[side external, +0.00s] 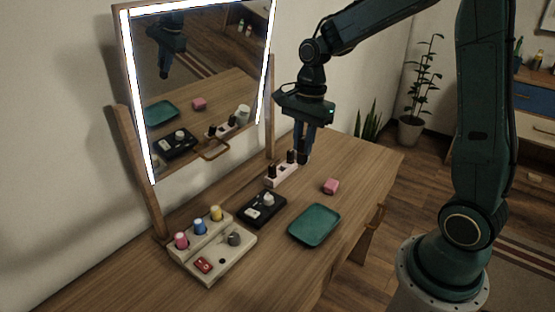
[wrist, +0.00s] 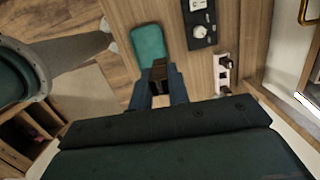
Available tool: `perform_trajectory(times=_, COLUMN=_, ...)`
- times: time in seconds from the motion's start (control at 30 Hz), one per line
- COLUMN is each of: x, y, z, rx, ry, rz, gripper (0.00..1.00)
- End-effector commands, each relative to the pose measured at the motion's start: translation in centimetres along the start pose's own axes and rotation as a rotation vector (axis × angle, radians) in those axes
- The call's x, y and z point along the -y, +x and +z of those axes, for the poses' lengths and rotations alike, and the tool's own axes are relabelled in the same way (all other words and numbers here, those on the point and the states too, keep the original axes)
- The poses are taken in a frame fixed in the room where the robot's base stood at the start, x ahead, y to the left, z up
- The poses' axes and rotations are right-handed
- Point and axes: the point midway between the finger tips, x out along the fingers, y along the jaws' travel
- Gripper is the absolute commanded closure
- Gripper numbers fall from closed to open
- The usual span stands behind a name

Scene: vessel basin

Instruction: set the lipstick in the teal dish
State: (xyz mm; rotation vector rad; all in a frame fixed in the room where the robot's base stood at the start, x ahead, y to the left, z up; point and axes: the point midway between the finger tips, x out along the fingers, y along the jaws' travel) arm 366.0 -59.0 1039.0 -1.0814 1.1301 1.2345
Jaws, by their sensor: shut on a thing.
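My gripper (side external: 304,140) is shut on a dark lipstick (side external: 303,157) and holds it above the table, near the pale pink holder (side external: 281,176). The lipstick also shows between the fingertips in the wrist view (wrist: 160,73). The holder has two dark lipsticks standing in it. The teal dish (side external: 314,225) is a shallow, empty rounded tray near the table's front edge. In the wrist view the dish (wrist: 149,40) lies beyond the fingertips, and the held lipstick overlaps its near end in the picture.
A pink block (side external: 331,186) sits between my gripper and the dish. A black tray (side external: 262,209) lies left of the dish. A cream organiser (side external: 222,258) with coloured bottles stands at front left. A lit mirror (side external: 200,80) rises behind the table.

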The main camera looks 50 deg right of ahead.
Motion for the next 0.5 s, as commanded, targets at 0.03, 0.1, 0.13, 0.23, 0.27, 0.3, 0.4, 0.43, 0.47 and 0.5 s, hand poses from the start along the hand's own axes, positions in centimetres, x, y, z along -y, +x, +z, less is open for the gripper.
perform_trajectory(times=0.03, x=-1.0, y=0.1, z=0.4, rx=-0.002, ry=0.001, rz=0.000, gripper=1.00)
perform_trajectory(times=0.1, x=-2.0, y=0.3, z=0.8, rx=-0.005, ry=0.002, rz=0.000, gripper=1.00)
perform_trajectory(times=0.13, x=-2.5, y=0.5, z=0.9, rx=-0.006, ry=0.002, rz=0.000, gripper=1.00)
perform_trajectory(times=0.23, x=-3.5, y=0.7, z=1.3, rx=-0.009, ry=0.002, rz=0.000, gripper=1.00)
perform_trajectory(times=0.27, x=-3.8, y=0.8, z=1.4, rx=-0.009, ry=0.003, rz=0.001, gripper=1.00)
perform_trajectory(times=0.3, x=-4.1, y=0.8, z=1.5, rx=-0.010, ry=0.003, rz=0.000, gripper=1.00)
perform_trajectory(times=0.4, x=-4.4, y=0.9, z=1.6, rx=-0.012, ry=0.004, rz=-0.001, gripper=1.00)
perform_trajectory(times=0.43, x=-4.5, y=1.0, z=1.6, rx=-0.012, ry=0.004, rz=0.000, gripper=1.00)
perform_trajectory(times=0.47, x=-4.5, y=1.0, z=1.6, rx=-0.012, ry=0.005, rz=0.000, gripper=1.00)
perform_trajectory(times=0.5, x=-4.6, y=1.0, z=1.6, rx=-0.012, ry=0.005, rz=0.000, gripper=1.00)
